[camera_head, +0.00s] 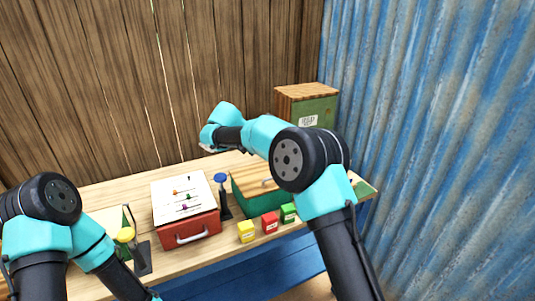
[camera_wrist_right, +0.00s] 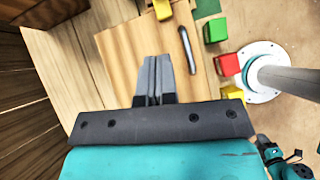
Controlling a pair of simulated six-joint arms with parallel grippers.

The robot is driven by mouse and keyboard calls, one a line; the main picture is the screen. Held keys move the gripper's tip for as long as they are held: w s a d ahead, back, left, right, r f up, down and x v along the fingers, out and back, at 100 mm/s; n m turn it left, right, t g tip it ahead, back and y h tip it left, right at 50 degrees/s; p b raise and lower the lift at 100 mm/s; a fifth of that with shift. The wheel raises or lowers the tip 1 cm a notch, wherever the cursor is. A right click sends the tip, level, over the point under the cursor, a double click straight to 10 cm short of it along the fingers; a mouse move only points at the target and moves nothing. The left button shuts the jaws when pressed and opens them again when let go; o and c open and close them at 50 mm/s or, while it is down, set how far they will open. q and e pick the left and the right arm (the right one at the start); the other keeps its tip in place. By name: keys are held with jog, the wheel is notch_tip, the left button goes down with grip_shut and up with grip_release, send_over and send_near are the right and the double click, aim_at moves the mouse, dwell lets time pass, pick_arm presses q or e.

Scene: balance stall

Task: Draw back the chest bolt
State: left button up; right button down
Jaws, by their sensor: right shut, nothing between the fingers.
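The chest (camera_head: 243,188) is a green box with a wooden lid, right of centre on the table. My right arm covers part of it in the head view. A grey metal bar, which looks like the bolt (camera_head: 267,183), lies on the lid. The bar also shows in the right wrist view (camera_wrist_right: 187,50), to the right of the fingers. My right gripper (camera_wrist_right: 154,62) is shut and empty over wood, apart from the bar. Its fingertips cannot be made out in the head view. My left arm runs out of the bottom of the head view and its gripper is not seen.
A red box (camera_head: 198,229) with a white top panel stands left of the chest, a blue-knobbed lever (camera_head: 222,190) between them. Yellow (camera_head: 246,231), red (camera_head: 270,222) and green (camera_head: 289,213) blocks sit before the chest. A labelled crate (camera_head: 310,108) stands behind. A yellow knob (camera_head: 125,234) is at left.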

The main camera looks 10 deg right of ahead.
jog(key=x, duration=0.8)
jog(key=shift+d+f, duration=0.25)
jog(key=d, duration=0.3)
jog(key=shift+w+f, duration=0.25)
jog(key=shift+f, duration=0.05)
jog(key=shift+d, duration=0.45)
jog(key=shift+d, duration=0.1)
jog(key=shift+w+d, duration=0.25)
jog(key=shift+d, duration=0.65)
jog(key=shift+w+d, duration=0.3)
jog(key=shift+d, duration=0.6)
